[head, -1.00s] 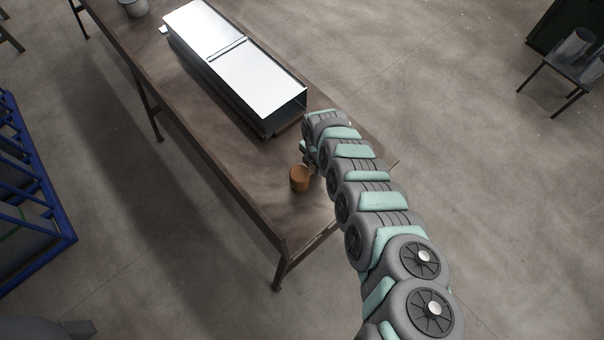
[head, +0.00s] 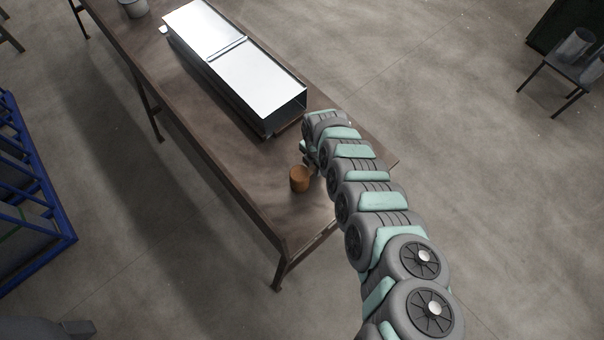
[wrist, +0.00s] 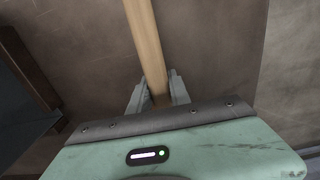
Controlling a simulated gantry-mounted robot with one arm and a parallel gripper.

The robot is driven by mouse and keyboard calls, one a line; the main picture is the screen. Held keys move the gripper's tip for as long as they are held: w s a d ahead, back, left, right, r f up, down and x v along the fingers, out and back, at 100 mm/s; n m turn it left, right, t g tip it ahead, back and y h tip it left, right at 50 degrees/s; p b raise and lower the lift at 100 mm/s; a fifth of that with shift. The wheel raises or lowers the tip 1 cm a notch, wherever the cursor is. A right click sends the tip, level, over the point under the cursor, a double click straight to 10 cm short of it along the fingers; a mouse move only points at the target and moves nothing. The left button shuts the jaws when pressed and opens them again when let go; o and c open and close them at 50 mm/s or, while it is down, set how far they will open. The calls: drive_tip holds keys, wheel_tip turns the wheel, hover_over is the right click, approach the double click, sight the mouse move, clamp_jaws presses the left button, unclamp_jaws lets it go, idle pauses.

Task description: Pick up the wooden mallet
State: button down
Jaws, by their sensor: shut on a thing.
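The wooden mallet's round orange-brown head (head: 300,179) shows in the head view near the close end of the workbench, just left of my arm's end. Its pale wooden handle (wrist: 146,40) runs up the middle of the wrist view, between my fingers. My gripper (wrist: 157,92) is shut on the handle, one finger on each side. In the head view my gripper (head: 309,160) is mostly hidden by my arm. The mallet head is outside the wrist view. I cannot tell whether the mallet touches the bench or is slightly above it.
A long shiny sheet-metal duct (head: 235,65) lies on the workbench (head: 262,185) beyond the mallet. A grey pot (head: 134,8) stands at the far end. A blue rack (head: 35,190) is on the floor at left. A small table with metal cylinders (head: 577,45) stands at upper right.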

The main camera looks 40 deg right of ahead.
drive_tip(key=shift+r, duration=0.1)
idle(0.4)
wheel_tip(320, 180, up, 20)
drive_tip(key=p, duration=0.2)
idle(0.4)
drive_tip(key=c, duration=1.7)
unclamp_jaws()
clamp_jaws()
